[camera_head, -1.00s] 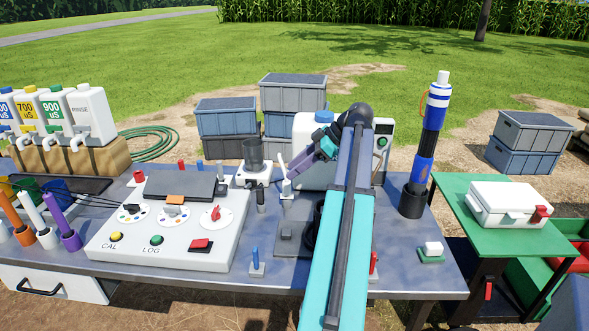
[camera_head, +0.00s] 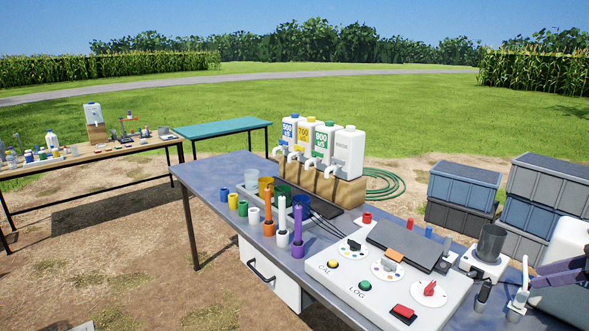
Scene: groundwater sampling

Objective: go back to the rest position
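My gripper (camera_head: 560,272) shows only in part, as purple pieces at the right edge of the head view. It is above the right part of the grey work table (camera_head: 212,178), near a white upright piece (camera_head: 523,286). The rest of my arm is out of the picture. Whether the fingers are open or shut, or hold anything, cannot be made out.
A white control panel (camera_head: 452,305) with knobs and buttons lies on the table, with a dark grey cup (camera_head: 491,243) behind it. Labelled jugs (camera_head: 348,148) stand at the back, coloured holders in front of them. A teal table (camera_head: 222,126) and a cluttered wooden table (camera_head: 90,158) stand left.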

